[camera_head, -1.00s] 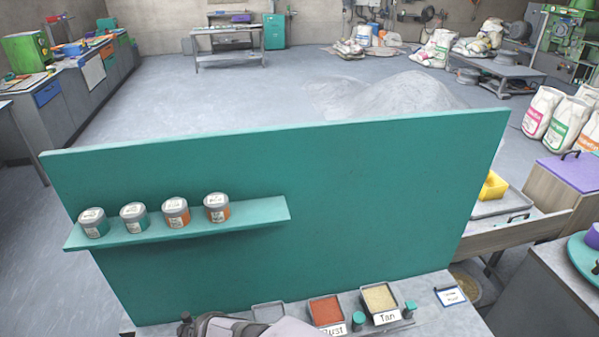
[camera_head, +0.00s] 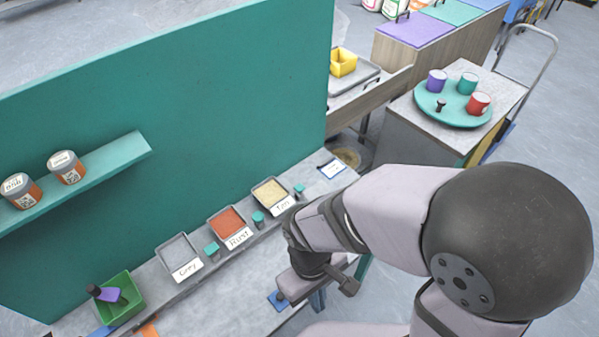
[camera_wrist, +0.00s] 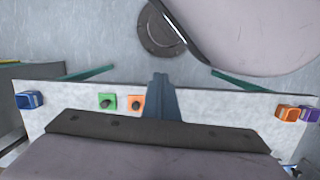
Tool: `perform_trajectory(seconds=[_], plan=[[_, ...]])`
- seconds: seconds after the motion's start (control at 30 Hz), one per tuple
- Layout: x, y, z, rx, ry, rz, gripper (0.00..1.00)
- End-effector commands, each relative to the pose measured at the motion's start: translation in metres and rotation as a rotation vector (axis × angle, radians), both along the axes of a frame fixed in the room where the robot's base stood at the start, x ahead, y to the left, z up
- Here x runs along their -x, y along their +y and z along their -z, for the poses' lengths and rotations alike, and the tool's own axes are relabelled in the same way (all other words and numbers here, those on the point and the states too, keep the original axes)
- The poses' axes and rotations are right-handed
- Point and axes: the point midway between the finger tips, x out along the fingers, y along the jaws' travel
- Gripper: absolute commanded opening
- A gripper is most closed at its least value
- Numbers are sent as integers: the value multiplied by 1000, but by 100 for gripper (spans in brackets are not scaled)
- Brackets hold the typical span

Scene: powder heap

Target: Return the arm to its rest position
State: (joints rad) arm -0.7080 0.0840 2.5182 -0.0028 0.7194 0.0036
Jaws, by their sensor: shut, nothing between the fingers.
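My arm folds in from the lower right of the head view. My gripper (camera_head: 318,300) hangs at its end over the front of the bench, partly hidden by the wrist. In the wrist view my gripper (camera_wrist: 158,82) shows as two blue-grey fingers pressed together, with nothing between them. It is apart from the trays of powder. The bench (camera_head: 225,305) lies below and to the left of it.
Grey (camera_head: 178,248), rust (camera_head: 227,221) and tan (camera_head: 271,192) powder trays line the bench below a green panel (camera_head: 220,110). A green bin (camera_head: 122,312) holds a dark-and-purple tool. A turntable (camera_head: 428,104) with several cups stands on a cabinet behind my arm.

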Motion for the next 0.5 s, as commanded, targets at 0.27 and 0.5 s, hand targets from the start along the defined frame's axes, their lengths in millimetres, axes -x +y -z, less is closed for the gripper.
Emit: perform_trajectory(seconds=[0.27,0.5], plan=[[-48,-69,-26,-58,-108,409,0],[-67,-115,-39,-70,-169,636,0]])
